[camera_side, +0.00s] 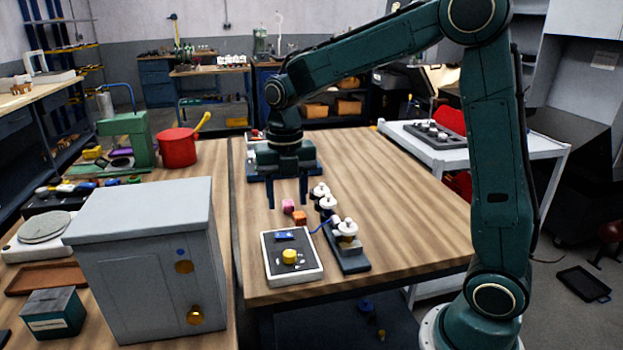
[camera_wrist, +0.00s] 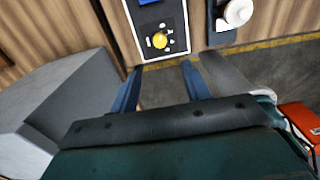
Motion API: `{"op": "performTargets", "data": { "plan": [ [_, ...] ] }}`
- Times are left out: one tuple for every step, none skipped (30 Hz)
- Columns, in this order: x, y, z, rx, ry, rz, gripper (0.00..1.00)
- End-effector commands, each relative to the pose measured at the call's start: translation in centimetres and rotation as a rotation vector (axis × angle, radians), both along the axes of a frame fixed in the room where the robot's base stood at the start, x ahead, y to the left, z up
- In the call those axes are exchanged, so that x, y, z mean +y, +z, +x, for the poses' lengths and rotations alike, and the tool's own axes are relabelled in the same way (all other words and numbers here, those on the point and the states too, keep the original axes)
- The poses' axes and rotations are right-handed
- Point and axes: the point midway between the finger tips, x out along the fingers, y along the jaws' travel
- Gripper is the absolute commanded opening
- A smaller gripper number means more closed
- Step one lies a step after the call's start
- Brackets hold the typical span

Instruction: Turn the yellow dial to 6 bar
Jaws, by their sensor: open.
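The yellow dial (camera_side: 289,257) sits on a dark panel with a pale frame (camera_side: 317,276) near the front edge of the wooden table. In the wrist view the yellow dial (camera_wrist: 160,40) shows beyond my fingertips, with small pale marks around it on the panel (camera_wrist: 181,14). The marks are too small to read, and I cannot tell where the dial points. My gripper (camera_side: 288,205) is open, fingers pointing down, above the table and apart from the dial. In the wrist view my gripper (camera_wrist: 160,68) has nothing between its fingers.
A dark rack with white-topped parts (camera_side: 347,262) stands right beside the panel. A large grey box (camera_side: 150,265) stands to the left. The table's right side is clear.

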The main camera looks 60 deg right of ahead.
Motion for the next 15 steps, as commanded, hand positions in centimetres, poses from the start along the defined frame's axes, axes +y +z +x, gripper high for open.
{"op": "performTargets", "data": {
  "plan": [
    [0.0,0.0,0.0,0.000,0.000,0.000,0.47],
    [0.0,0.0,0.0,0.000,-0.001,0.000,0.47],
    [0.0,-0.1,0.0,0.000,-0.001,0.000,0.47],
    [0.0,-0.1,0.0,0.000,-0.001,0.000,0.47],
    [0.0,-0.2,0.0,0.000,-0.001,0.000,0.47],
    [0.0,-0.4,0.0,0.001,-0.002,0.001,0.47],
    [0.0,-0.5,0.0,0.000,-0.002,0.000,0.47],
    [0.0,-0.7,0.0,0.000,-0.002,0.000,0.47],
    [0.0,-1.0,0.0,0.000,-0.002,0.000,0.47],
    [0.0,-1.2,0.0,0.001,-0.002,0.000,0.47],
    [0.0,-1.5,0.0,0.002,-0.002,0.001,0.47],
    [0.0,-1.9,0.0,0.001,-0.002,0.000,0.47],
    [0.0,-2.2,-0.1,0.002,-0.003,0.001,0.47],
    [0.0,-2.6,-0.1,0.002,-0.003,0.001,0.47],
    [0.0,-3.1,-0.1,0.002,-0.003,0.001,0.47]
  ]
}}
